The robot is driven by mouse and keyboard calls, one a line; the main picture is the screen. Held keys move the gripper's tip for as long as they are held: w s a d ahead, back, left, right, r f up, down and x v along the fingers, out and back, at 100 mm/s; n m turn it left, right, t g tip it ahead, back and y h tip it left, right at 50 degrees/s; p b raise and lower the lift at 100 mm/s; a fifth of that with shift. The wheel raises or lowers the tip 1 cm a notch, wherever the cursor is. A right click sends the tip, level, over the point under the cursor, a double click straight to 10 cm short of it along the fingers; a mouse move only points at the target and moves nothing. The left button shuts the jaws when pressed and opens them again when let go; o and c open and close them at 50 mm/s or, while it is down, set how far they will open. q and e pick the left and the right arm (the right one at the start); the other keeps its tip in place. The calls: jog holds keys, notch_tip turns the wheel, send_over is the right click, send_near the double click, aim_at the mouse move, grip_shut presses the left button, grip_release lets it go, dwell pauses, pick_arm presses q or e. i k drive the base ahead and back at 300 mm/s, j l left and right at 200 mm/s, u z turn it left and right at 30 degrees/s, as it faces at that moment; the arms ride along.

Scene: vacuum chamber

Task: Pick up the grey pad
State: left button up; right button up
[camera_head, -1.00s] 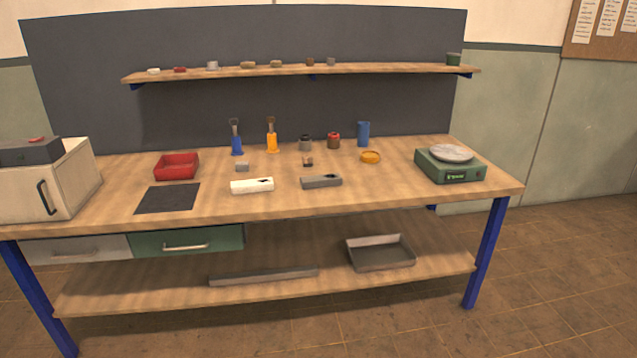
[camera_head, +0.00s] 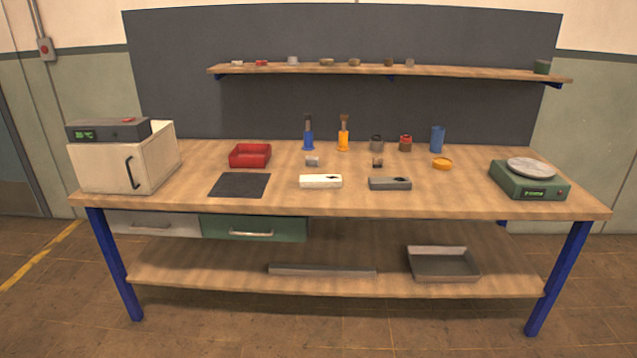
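Several grey things lie on the wooden bench (camera_head: 450,205), and I cannot tell for sure which is the grey pad. A small light grey block (camera_head: 312,161) lies in the middle, in front of the blue-handled tool. A flat dark grey square mat (camera_head: 239,186) lies at the front left. A longer grey block (camera_head: 390,183) with a dark mark on top lies right of a similar white block (camera_head: 320,181). Neither of my grippers is in view.
A red tray (camera_head: 250,155) and a white box with a handle (camera_head: 118,168) stand at left. A green scale (camera_head: 530,186) stands at right. Blue (camera_head: 308,136) and orange (camera_head: 343,138) tools, jars and a blue cylinder (camera_head: 437,139) stand at the back. The bench front between mat and scale is partly clear.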

aim_at(309, 161)
jog(key=i+j, duration=0.1)
jog(key=i, duration=0.75)
jog(key=i+j, duration=0.1)
jog(key=i, duration=0.75)
jog(key=i+j, duration=0.1)
jog(key=i, duration=0.75)
